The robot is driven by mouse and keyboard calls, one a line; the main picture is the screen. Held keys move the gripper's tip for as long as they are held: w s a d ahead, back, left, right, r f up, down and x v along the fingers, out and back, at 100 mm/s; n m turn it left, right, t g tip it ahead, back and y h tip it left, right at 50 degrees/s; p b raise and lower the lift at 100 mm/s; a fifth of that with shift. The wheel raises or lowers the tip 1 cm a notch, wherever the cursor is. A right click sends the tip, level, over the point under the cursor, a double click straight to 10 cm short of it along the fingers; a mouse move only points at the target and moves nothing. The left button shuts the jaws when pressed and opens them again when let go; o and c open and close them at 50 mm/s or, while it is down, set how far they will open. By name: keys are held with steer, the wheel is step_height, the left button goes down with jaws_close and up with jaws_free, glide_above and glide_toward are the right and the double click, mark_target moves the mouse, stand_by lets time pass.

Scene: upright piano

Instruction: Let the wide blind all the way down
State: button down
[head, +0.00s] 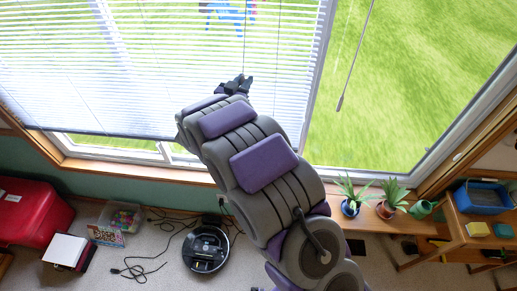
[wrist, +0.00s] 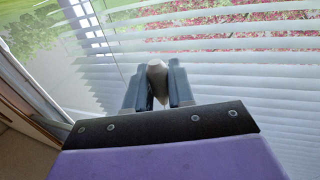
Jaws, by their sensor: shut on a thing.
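The wide blind (head: 110,85) has white slats and covers most of the left window in the head view. Its bottom edge hangs a little above the sill, and a strip of bare glass (head: 105,142) shows below its left part. My arm hides the right part of that edge. My gripper (head: 235,84) is in front of the blind's slats. In the wrist view my gripper (wrist: 157,84) is shut on a small tan, cone-shaped cord knob (wrist: 157,78). The slats (wrist: 240,75) fill the background there. Whether the knob touches the slats I cannot tell.
A thin wand (head: 355,60) hangs before the uncovered right window. Potted plants (head: 350,207) and a green watering can (head: 422,209) stand below it. A robot vacuum (head: 206,249), loose cables (head: 140,270) and a red box (head: 32,212) are on the floor to the left.

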stand_by(0.3)
step_height(320, 180, up, 9)
steer(key=p, duration=0.6)
steer(key=shift+r, duration=0.1)
step_height(320, 180, up, 9)
steer(key=p, duration=0.1)
stand_by(0.3)
